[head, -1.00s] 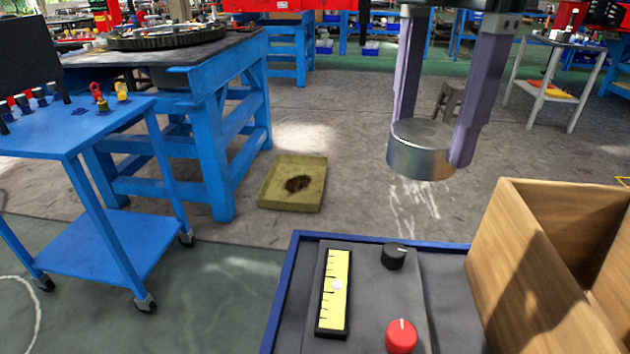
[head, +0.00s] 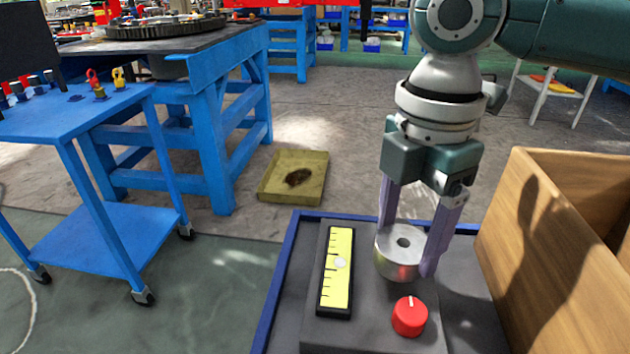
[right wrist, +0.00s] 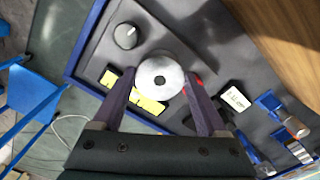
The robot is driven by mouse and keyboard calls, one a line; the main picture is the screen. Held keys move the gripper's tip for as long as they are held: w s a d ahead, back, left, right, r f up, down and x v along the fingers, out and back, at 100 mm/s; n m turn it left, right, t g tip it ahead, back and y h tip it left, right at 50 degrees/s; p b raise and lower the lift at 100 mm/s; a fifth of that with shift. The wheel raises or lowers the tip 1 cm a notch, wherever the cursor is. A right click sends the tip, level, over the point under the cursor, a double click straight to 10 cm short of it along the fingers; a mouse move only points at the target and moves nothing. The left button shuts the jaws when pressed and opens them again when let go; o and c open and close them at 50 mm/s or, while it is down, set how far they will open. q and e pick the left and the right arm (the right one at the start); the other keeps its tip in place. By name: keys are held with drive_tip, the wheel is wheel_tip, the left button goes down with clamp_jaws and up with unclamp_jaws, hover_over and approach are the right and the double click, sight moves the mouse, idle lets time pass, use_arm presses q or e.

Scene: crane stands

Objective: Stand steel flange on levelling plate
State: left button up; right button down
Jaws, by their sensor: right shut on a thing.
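The steel flange (head: 391,264), a short silver disc with a centre hole, is between the fingers of my right gripper (head: 407,254). The gripper points down and is shut on the flange's sides. In the right wrist view the flange (right wrist: 160,91) also sits between the fingers (right wrist: 160,80). The dark grey levelling plate (head: 375,322) lies below, with a yellow scale (head: 336,290) and a red knob (head: 409,318). The flange hides the black knob in the head view; that knob (right wrist: 126,36) shows in the wrist view. I cannot tell whether flange and plate touch. My left gripper is out of view.
The plate is on a dark surface with a blue rim (head: 276,290). A wooden box (head: 520,245) stands close on the right. In the wrist view, a white label (right wrist: 233,98) and blue-handled items (right wrist: 270,103) lie to the right. A blue cart (head: 100,240) stands at left.

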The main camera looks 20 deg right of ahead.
sight(406, 242)
wheel_tip(406, 242, down, 3)
drive_tip(key=shift+r, duration=0.15)
unclamp_jaws()
wheel_tip(406, 242, up, 12)
drive_tip(key=p, duration=0.2)
drive_tip(key=shift+p, duration=0.35)
